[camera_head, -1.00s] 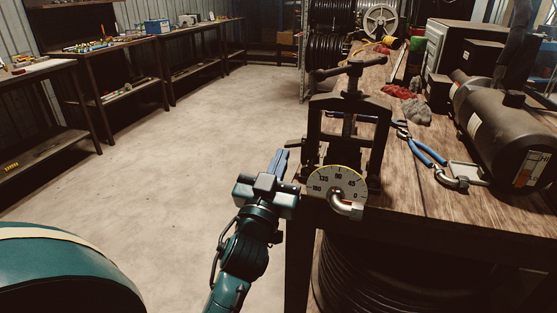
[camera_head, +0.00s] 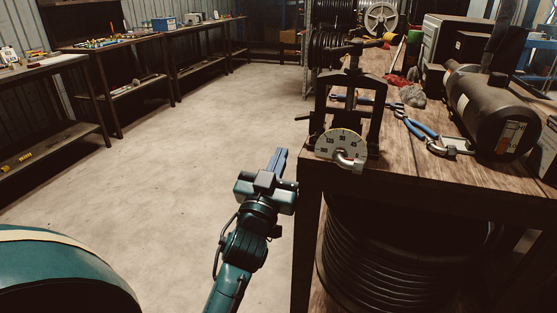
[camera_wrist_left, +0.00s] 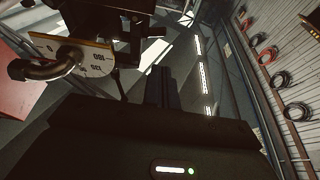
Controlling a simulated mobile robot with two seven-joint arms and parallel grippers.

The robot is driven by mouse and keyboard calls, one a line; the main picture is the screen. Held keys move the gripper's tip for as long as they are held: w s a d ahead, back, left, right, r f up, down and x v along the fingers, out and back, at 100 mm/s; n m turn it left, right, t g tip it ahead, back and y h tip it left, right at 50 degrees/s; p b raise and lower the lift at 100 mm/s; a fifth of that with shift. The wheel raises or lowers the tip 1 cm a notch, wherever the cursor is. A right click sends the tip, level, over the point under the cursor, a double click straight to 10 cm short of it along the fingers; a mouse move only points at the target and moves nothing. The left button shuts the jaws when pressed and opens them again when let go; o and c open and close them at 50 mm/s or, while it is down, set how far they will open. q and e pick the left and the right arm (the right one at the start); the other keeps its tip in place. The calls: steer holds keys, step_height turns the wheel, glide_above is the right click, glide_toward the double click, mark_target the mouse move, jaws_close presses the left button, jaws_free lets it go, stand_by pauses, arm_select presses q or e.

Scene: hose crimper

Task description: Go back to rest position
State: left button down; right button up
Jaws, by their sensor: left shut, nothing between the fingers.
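My left gripper (camera_head: 277,160) is shut with nothing in it, to the left of the workbench over the open floor. Its closed dark fingers also show in the left wrist view (camera_wrist_left: 161,88). The hose crimper (camera_head: 348,110) stands on the bench's near left corner, to the right of my gripper and apart from it. Its dial (camera_head: 341,146) and a bent metal fitting (camera_head: 349,161) face me. The dial also shows at the upper left of the left wrist view (camera_wrist_left: 90,55). My right gripper is not in view.
The wooden workbench (camera_head: 420,175) holds blue-handled pliers (camera_head: 415,124), a dark cylindrical tank (camera_head: 492,112) and a red cloth (camera_head: 396,80). A coil of black hose (camera_head: 400,255) lies beneath. The concrete floor (camera_head: 190,150) is clear, with side benches along the left wall.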

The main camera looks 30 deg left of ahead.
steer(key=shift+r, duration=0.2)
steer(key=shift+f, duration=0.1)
arm_select(q)
steer(key=s+d+f+m+g+h, duration=0.25)
steer(key=s+d+f, duration=0.25)
steer(key=f, duration=0.3)
steer(key=s+d+f+m+g+h, duration=0.1)
steer(key=s+d+f+g+h, duration=0.1)
steer(key=s+d+f+h, duration=0.45)
steer(key=s+d+f+m+g, duration=0.1)
steer(key=s+d+f+g, duration=0.3)
steer(key=s+f, duration=0.4)
steer(key=r+p, duration=0.1)
steer(key=p, duration=0.4)
steer(key=r+g+p, duration=0.1)
steer(key=r+p, duration=0.1)
steer(key=p, duration=0.2)
steer(key=r+m+g+p, duration=0.1)
steer(key=r+p, duration=0.1)
steer(key=p, duration=0.3)
steer(key=shift+a+p, duration=0.3)
steer(key=shift+p, duration=0.05)
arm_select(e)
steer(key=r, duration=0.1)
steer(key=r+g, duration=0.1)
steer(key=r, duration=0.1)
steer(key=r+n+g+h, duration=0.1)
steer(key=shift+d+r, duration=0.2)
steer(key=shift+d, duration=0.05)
